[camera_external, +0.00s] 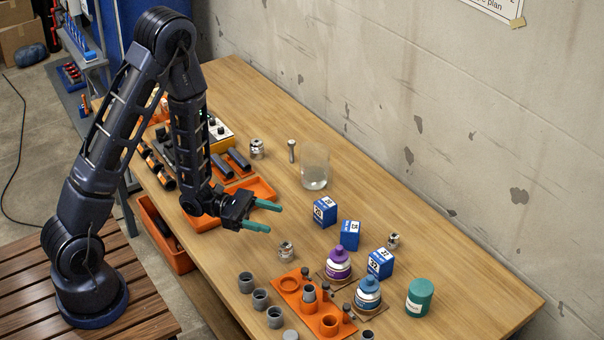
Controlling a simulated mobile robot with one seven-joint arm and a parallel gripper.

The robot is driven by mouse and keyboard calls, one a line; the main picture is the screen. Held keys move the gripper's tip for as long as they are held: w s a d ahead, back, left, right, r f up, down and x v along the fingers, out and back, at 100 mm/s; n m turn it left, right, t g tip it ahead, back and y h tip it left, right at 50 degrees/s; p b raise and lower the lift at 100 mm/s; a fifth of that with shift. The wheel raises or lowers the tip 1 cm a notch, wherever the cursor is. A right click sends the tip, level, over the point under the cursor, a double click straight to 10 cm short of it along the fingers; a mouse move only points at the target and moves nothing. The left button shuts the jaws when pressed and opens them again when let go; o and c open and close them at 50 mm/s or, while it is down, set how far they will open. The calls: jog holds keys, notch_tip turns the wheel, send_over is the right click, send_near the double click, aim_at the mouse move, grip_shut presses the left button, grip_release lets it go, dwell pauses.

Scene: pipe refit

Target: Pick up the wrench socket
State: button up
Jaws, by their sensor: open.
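My gripper (271,218) has teal fingers spread apart, with nothing between them. It is over the table, beside the front right of an orange tray, and points right. Several small silvery metal pieces could be the wrench socket; I cannot tell which. One metal piece (286,251) stands below and right of my fingertips. Another metal piece (257,149) stands farther back, near the dark pipes. A smaller metal piece (393,241) stands at the right, behind a blue box. A thin metal piece with a wider head (292,151) is left of the glass jar.
A clear glass jar (315,167) and several blue boxes (325,211) are right of my gripper. Purple (338,264) and blue (368,292) bottles, a green container (419,297), grey fittings (260,299) and an orange holder (288,284) crowd the front. The wall (450,120) borders the table.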

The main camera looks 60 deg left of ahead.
jog(key=w+a+f+n+t+y, duration=0.2)
jog(key=a+f+n+t+y, duration=0.25)
jog(key=f, duration=0.25)
send_near(293, 258)
jog(key=shift+g+h, duration=0.35)
jog(key=r, duration=0.1)
jog(key=w+r, duration=0.1)
jog(key=r, duration=0.1)
jog(key=w+d+r, duration=0.1)
jog(key=shift+w+r, duration=0.2)
jog(key=shift+r, duration=0.05)
jog(key=shift+x, duration=3.75)
jog(key=c, duration=1.1)
jog(key=shift+o, duration=0.2)
jog(key=shift+r, duration=0.1)
